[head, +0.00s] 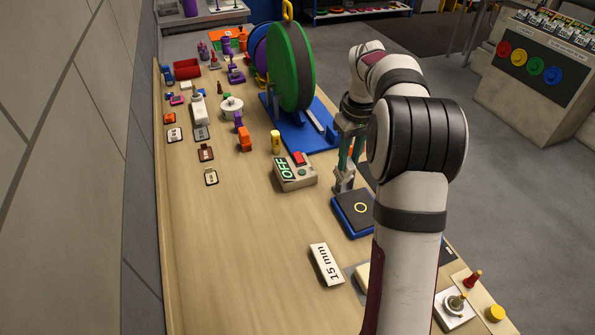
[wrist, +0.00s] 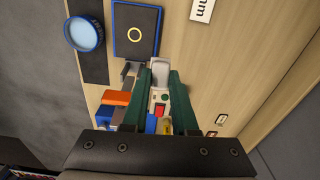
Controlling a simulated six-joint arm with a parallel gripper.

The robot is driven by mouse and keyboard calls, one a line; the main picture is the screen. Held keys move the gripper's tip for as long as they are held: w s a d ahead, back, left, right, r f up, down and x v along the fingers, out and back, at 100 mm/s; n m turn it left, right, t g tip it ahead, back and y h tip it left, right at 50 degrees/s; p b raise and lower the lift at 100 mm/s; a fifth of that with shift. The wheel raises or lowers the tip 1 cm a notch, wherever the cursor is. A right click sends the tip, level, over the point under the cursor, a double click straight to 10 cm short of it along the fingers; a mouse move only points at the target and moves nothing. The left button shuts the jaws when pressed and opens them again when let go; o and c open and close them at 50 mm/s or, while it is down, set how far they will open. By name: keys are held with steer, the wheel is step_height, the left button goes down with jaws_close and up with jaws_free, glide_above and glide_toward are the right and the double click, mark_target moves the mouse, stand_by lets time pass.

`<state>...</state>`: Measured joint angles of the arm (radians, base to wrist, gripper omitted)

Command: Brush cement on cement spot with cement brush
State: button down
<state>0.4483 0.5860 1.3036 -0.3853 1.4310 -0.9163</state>
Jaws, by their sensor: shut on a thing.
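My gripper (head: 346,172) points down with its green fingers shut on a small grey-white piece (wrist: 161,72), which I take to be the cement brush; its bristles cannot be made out. A dark square pad with a blue rim (head: 338,215) lies flat on the bench, just in front of the gripper tip. The held piece appears apart from the ring.
A control box with a red button (head: 294,171) stands left of the gripper. A green wheel on a blue base (head: 291,66) stands behind. A blue round container (wrist: 84,34) sits beside the pad. The bench's left-front area is clear.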

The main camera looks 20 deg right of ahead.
steer(key=s+d+f+t, duration=0.1)
steer(key=d+f, duration=0.2)
steer(key=d, duration=0.6)
steer(key=s+d+f+t, duration=0.1)
steer(key=d+f+t, duration=0.1)
steer(key=d, duration=0.8)
steer(key=shift+m, duration=0.3)
steer(key=shift+s+f, duration=0.1)
steer(key=shift+f, duration=3.1)
steer(key=shift+f, duration=0.6)
step_height(320, 180, up, 7)
steer(key=shift+r, duration=0.1)
